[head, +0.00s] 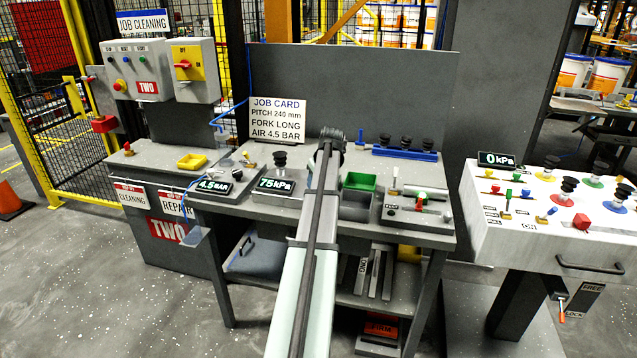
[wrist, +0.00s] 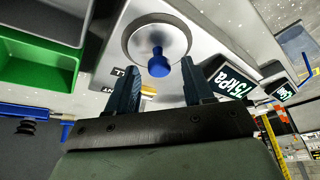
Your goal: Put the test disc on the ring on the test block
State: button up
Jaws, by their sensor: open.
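The head view shows my gripper (head: 331,140) over the bench, and my arm hides the disc there.
A green-edged bin (head: 359,181) stands right of my arm; it also shows in the wrist view (wrist: 40,70). Beyond it is a grey fixture (head: 420,218) with small levers. A blue rack (head: 404,154) with black cups stands behind. The "4.5 BAR" unit (head: 214,185) is at left.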

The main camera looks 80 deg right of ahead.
jog(key=v, duration=1.2)
jog(key=shift+a, duration=0.1)
